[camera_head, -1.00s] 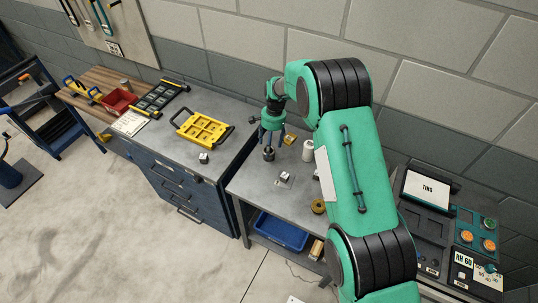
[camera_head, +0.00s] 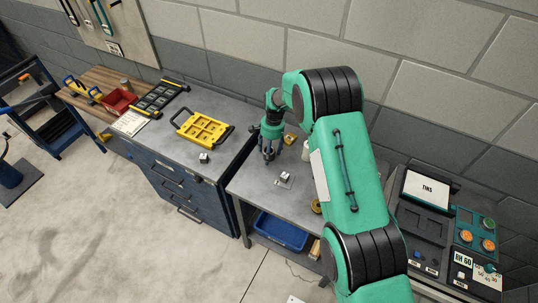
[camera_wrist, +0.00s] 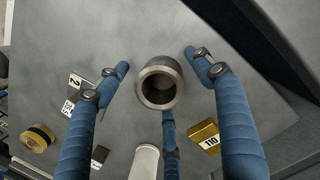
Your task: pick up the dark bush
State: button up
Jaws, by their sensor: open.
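The dark bush (camera_wrist: 159,83) is a dark grey metal ring with a round bore, seen from above in the wrist view. It stands on the grey bench top. My gripper (camera_wrist: 158,80) has blue jointed fingers spread around it, on the left, right and lower sides. Gaps show between the left and right fingertips and the bush; I cannot tell whether the lower finger touches it. In the head view my gripper (camera_head: 268,150) points down at the bench, and its fingers mostly hide the bush.
A brass block (camera_wrist: 205,132) lies at lower right in the wrist view. A white cylinder (camera_wrist: 144,162) is near the lower finger. A yellow tray (camera_head: 203,129) sits on the neighbouring cabinet.

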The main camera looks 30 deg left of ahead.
jog(key=c, duration=1.6)
jog(key=shift+r, duration=0.1)
jog(key=shift+r, duration=4.95)
